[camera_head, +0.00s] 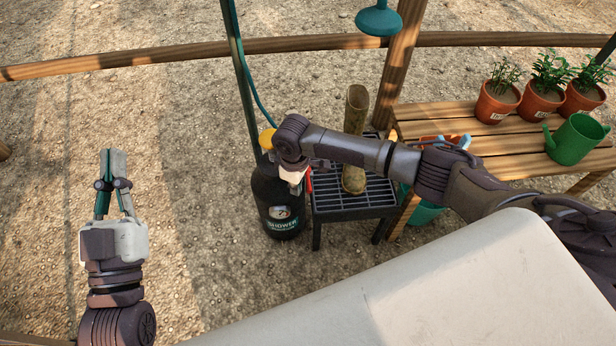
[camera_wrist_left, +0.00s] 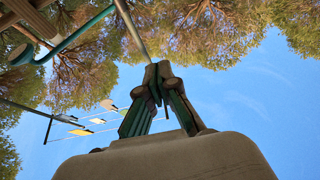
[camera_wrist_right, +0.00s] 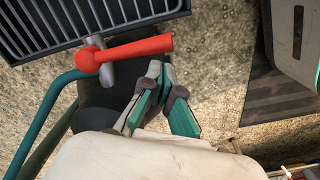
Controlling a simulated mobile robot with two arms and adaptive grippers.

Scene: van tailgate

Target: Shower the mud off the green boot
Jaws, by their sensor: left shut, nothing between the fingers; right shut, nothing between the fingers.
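The boot (camera_head: 356,110) stands upright on a dark grated stand (camera_head: 345,213). It looks brownish olive, and my right arm hides its middle. A teal shower head (camera_head: 378,20) hangs above and beyond it. A black tank (camera_head: 278,205) marked SHOWER stands left of the grate. A red lever (camera_wrist_right: 140,52) on a metal stem shows in the right wrist view; a sliver of it (camera_head: 309,182) shows in the head view. My right gripper (camera_wrist_right: 160,82) is shut and empty, just beside the lever, apparently apart from it. My left gripper (camera_head: 113,160) is shut and empty, raised at the far left.
A wooden bench (camera_head: 420,113) at the right carries potted plants (camera_head: 542,100) and a green watering can (camera_head: 577,139). A teal bucket (camera_head: 425,214) stands by the bench. A teal hose (camera_head: 245,75) runs up a pole behind the tank. Gravel on the left is clear.

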